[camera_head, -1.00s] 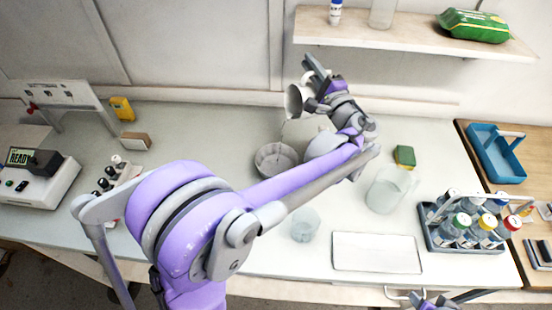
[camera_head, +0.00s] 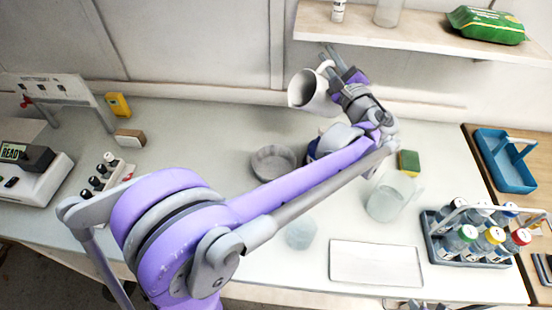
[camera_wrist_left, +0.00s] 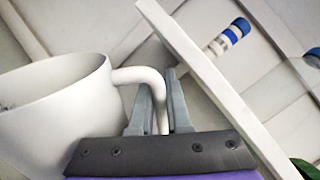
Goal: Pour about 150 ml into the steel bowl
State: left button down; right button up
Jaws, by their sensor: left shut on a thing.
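My left gripper (camera_head: 331,58) is shut on the handle of a white mug (camera_head: 312,94) and holds it up near the back wall, below shelf height. In the head view the mug is tilted, with its mouth toward the left. The left wrist view shows the gripper's fingers (camera_wrist_left: 158,90) on the handle and the mug (camera_wrist_left: 50,115) beside them; its contents cannot be made out. The steel bowl (camera_head: 273,163) stands on the bench, below and left of the mug, apart from it. No stream shows. Only a sliver of my right arm shows at the bottom edge.
A glass pitcher (camera_head: 391,198), a clear beaker (camera_head: 301,234), a white tray (camera_head: 375,263), a sponge (camera_head: 408,162) and a bottle rack (camera_head: 432,247) stand around my arm. A shelf (camera_head: 420,40) overhangs the back right.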

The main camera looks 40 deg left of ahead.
pick_arm(q)
jog(key=shift+w+d+f+m, duration=0.15)
jog(key=shift+w+f+m, duration=0.05)
jog(key=shift+m, duration=0.2)
jog(key=shift+w+d+f, duration=0.1)
jog(key=shift+w, duration=0.5)
jog(key=shift+s, duration=0.4)
pick_arm(e)
jog(key=shift+w+f, duration=0.3)
jog(key=shift+w, duration=0.1)
pick_arm(q)
jog(key=shift+w, duration=0.2)
pick_arm(e)
jog(key=shift+w, duration=0.1)
pick_arm(q)
jog(key=shift+s, duration=0.1)
